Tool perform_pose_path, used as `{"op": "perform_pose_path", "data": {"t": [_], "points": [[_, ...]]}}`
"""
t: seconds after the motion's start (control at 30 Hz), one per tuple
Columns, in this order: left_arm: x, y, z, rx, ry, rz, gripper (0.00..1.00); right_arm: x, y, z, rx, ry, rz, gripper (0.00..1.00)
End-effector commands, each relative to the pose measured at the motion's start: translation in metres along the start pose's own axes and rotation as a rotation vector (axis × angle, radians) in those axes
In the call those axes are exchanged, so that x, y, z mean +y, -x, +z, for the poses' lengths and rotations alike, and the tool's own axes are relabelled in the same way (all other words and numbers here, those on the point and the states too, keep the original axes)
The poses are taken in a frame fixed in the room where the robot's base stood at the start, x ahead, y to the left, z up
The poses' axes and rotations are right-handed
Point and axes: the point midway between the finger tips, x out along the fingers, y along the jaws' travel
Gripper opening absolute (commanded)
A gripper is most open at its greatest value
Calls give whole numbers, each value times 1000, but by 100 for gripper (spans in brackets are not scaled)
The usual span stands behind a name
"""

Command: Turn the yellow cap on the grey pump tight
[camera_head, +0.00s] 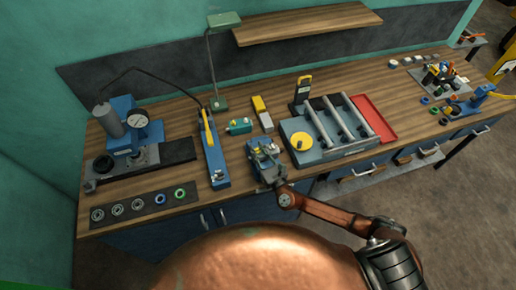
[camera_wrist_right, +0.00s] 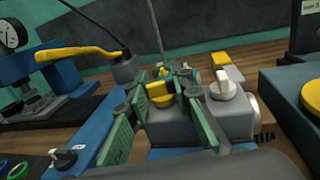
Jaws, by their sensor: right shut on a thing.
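The grey pump (camera_wrist_right: 226,116) sits at the front edge of the bench, with a pale knob on its top. In the head view the pump (camera_head: 257,158) is partly hidden by my right gripper (camera_head: 272,162). The yellow cap (camera_wrist_right: 158,92) is on the pump, to the left of the pale knob in the wrist view. My right gripper (camera_wrist_right: 163,98) has its green-padded fingers on either side of the cap and is shut on it. The fingers hide part of the cap and its seat. My left gripper is not in view.
A blue tool with a yellow lever (camera_head: 212,150) stands close left of the pump. A grey-blue fixture with a yellow disc (camera_head: 301,141) stands close right. A small teal box (camera_head: 239,126) is behind. A black strip with several rings (camera_head: 145,207) lies at the left front.

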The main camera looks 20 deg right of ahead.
Motion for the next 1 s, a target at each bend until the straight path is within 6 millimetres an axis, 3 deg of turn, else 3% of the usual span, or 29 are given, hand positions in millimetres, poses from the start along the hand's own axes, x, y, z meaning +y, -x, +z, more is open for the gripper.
{"op": "perform_pose_path", "data": {"t": [0.13,0.43,0.9,0.93,1.0], "points": [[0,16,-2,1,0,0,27,2,0,4,1,-10,-108,0],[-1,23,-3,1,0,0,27,0,-1,2,-1,-5,-315,0],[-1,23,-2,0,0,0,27,-1,0,2,0,0,-365,0],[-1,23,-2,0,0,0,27,-1,0,2,0,0,-364,23],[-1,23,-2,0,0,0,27,-1,0,2,1,0,-364,28]]}}
